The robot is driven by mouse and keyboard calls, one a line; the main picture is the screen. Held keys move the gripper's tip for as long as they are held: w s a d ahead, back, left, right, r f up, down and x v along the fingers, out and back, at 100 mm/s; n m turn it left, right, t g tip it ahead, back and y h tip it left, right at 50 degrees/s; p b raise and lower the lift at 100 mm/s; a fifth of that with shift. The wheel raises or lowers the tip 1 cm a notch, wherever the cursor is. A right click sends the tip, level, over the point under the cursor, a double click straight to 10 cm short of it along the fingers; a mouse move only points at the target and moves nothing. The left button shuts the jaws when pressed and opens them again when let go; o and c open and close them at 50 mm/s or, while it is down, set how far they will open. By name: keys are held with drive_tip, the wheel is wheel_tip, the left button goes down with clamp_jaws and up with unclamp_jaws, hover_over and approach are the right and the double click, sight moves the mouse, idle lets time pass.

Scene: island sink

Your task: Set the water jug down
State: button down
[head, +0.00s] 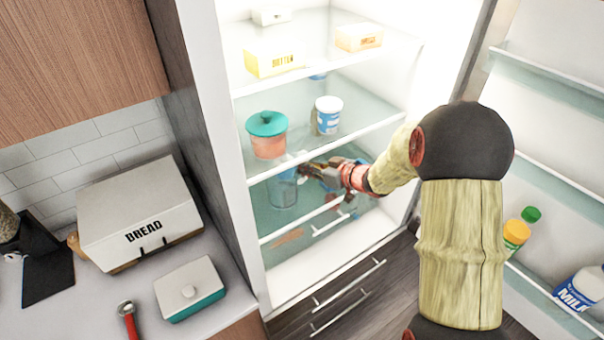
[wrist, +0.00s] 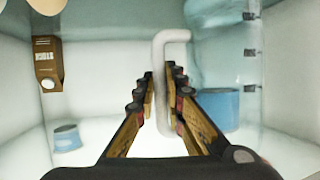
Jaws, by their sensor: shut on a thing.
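The water jug (head: 283,190) is a clear, bluish vessel inside the open fridge, below the middle shelf. In the wrist view its pale handle (wrist: 160,65) stands between my fingers, and its clear body (wrist: 230,60) fills the right side. My gripper (head: 309,171) reaches in from the right and is shut on the handle; it also shows in the wrist view (wrist: 164,82). The jug looks about upright. The shelf edge crosses in front of it in the head view, and I cannot tell whether its base touches the surface below.
Above the jug, a teal-lidded container (head: 267,140) and a white-blue tub (head: 328,115) stand on the middle shelf (head: 300,152). A brown carton (wrist: 46,62) and a blue can (wrist: 66,138) stand left in the wrist view. The open fridge door (head: 555,150) is at right.

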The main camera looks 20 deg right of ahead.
drive_tip(key=shift+w+a+f+b, duration=0.15)
drive_tip(key=shift+w+f+b, duration=0.1)
drive_tip(key=shift+f, duration=0.3)
drive_tip(key=shift+w+a+f+b, duration=0.15)
drive_tip(key=shift+w+f, duration=0.1)
drive_tip(key=shift+f, duration=0.25)
drive_tip(key=shift+w+a+f+b, duration=0.15)
drive_tip(key=shift+w+f, duration=0.1)
drive_tip(key=shift+f, duration=0.3)
drive_tip(key=shift+f, duration=0.2)
drive_tip(key=c, duration=1.9)
unclamp_jaws()
drive_tip(key=shift+r, duration=0.1)
